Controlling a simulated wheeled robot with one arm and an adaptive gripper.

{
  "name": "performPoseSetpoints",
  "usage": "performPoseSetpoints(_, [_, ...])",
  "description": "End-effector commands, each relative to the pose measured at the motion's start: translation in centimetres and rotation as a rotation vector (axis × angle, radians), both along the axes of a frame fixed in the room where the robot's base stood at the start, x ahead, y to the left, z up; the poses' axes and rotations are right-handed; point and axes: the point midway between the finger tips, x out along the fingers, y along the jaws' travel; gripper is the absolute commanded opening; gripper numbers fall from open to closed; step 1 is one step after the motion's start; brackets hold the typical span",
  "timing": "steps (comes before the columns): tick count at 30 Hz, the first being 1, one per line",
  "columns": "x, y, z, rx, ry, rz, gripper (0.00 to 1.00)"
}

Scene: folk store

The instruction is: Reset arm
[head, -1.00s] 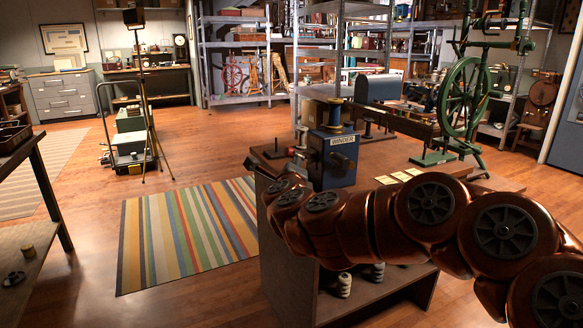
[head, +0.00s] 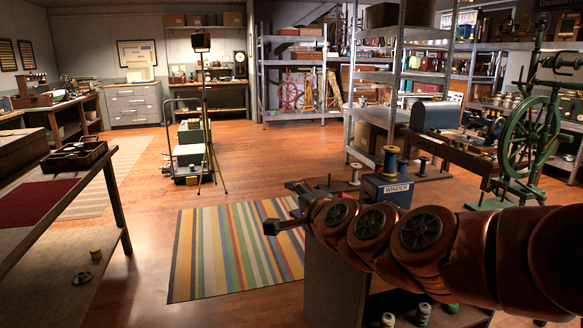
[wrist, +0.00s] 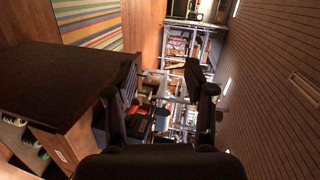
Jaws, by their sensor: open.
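My copper-coloured arm (head: 430,235) reaches in from the right in the head view, stretched low across the front of the workbench. My gripper (head: 282,208) is at its left end, above the striped rug's right part. In the wrist view my gripper (wrist: 163,85) shows two dark fingers spread apart with nothing between them. The blue winder box (head: 386,190) is on the bench just behind my arm, partly hidden by it.
The workbench (head: 335,262) stands below my arm, with white spools on its lower shelf. A green spinning wheel (head: 530,135) is at right. The striped rug (head: 225,255) and the floor left of the bench are clear. A dark table (head: 60,185) is at left.

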Motion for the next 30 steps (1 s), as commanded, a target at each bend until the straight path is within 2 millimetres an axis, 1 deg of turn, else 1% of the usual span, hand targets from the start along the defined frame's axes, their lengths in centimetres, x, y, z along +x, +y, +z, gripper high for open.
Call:
performPoseSetpoints(1, [-1.3,0.4,1.3,-0.069,0.012,0.052,0.54])
performPoseSetpoints(3, [-3.4,1.1,1.1,-0.17,0.043,0.138,0.54])
performPoseSetpoints(5, [-5.2,1.3,0.7,-0.258,0.071,0.207,0.54])
performPoseSetpoints(6, [-6.5,1.4,0.4,-0.317,0.09,0.252,0.54])
performPoseSetpoints(8, [-8.6,1.1,-0.2,-0.405,0.127,0.319,0.54])
performPoseSetpoints(9, [-10.0,0.9,-0.7,-0.462,0.155,0.364,0.54])
performPoseSetpoints(11, [-12.1,0.2,-1.5,-0.547,0.201,0.428,0.54])
performPoseSetpoints(12, [-13.6,-0.4,-1.9,-0.601,0.235,0.47,0.54])
performPoseSetpoints(14, [-15.9,-1.5,-2.5,-0.679,0.286,0.531,0.54])
performPoseSetpoints(15, [-17.4,-2.4,-2.8,-0.729,0.323,0.569,0.54])
performPoseSetpoints(17, [-19.9,-3.9,-3.3,-0.798,0.385,0.629,0.54])
performPoseSetpoints(18, [-21.5,-5.0,-3.6,-0.844,0.429,0.665,0.54])
performPoseSetpoints(20, [-24.1,-6.8,-3.8,-0.902,0.501,0.723,0.54])
performPoseSetpoints(21, [-25.9,-8.0,-3.9,-0.939,0.552,0.761,0.54])
performPoseSetpoints(23, [-28.7,-9.9,-3.9,-0.985,0.63,0.815,0.54])
performPoseSetpoints(24, [-30.5,-11.1,-3.8,-1.008,0.683,0.849,0.54])
performPoseSetpoints(27, [-34.5,-13.7,-3.3,-1.049,0.801,0.921,0.54])
performPoseSetpoints(30, [-37.5,-15.5,-2.8,-1.067,0.891,0.972,0.54])
